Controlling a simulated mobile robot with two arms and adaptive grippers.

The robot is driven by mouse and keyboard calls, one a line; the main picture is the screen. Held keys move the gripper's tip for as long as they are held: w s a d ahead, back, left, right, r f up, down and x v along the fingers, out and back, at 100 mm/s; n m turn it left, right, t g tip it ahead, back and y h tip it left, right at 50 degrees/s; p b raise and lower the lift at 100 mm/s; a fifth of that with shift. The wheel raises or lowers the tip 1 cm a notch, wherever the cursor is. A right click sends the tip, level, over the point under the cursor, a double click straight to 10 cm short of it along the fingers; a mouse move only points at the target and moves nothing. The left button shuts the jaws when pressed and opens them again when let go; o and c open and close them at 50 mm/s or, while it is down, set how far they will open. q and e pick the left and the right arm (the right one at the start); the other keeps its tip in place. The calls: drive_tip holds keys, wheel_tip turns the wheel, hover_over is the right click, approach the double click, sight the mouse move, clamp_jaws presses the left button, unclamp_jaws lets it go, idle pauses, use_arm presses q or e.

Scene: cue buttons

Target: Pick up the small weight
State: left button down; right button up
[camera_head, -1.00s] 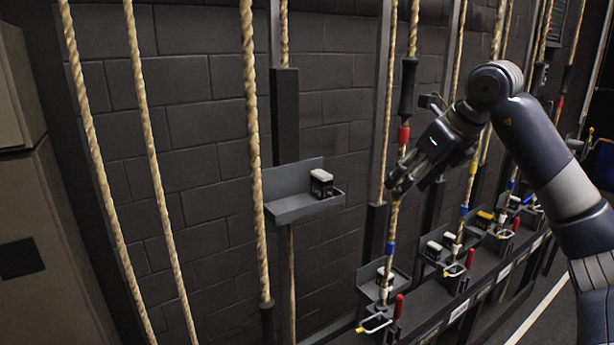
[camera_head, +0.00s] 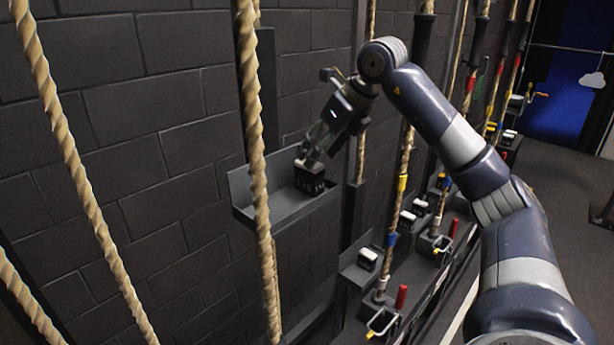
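The small weight (camera_head: 309,180) is a black block with a pale top. It sits on the grey shelf tray (camera_head: 262,217) fixed to the wall, near the tray's right end. My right gripper (camera_head: 309,157) reaches in from the right with its fingertips at the top of the weight, covering part of it. I cannot tell whether the fingers are apart or closed on it. My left gripper is not in view.
A thick rope (camera_head: 256,170) hangs in front of the tray's left part. More ropes hang at left and right. Along the lower rail at right are several rope locks with red handles (camera_head: 401,296) and other black-and-white weights (camera_head: 367,259).

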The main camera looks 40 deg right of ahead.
sight(309, 177)
drive_tip(key=shift+w+f, duration=0.25)
drive_tip(key=shift+f, duration=0.1)
drive_tip(key=p+x, duration=0.1)
drive_tip(key=x, duration=0.4)
drive_tip(key=shift+s+p, duration=0.1)
drive_tip(key=shift+p, duration=0.25)
drive_tip(key=shift+f, duration=0.2)
drive_tip(key=shift+w+f, duration=0.1)
drive_tip(key=shift+w, duration=0.15)
drive_tip(key=shift+c, duration=0.5)
drive_tip(key=shift+s, duration=0.1)
clamp_jaws()
drive_tip(key=shift+r, duration=0.25)
drive_tip(key=shift+f, duration=0.1)
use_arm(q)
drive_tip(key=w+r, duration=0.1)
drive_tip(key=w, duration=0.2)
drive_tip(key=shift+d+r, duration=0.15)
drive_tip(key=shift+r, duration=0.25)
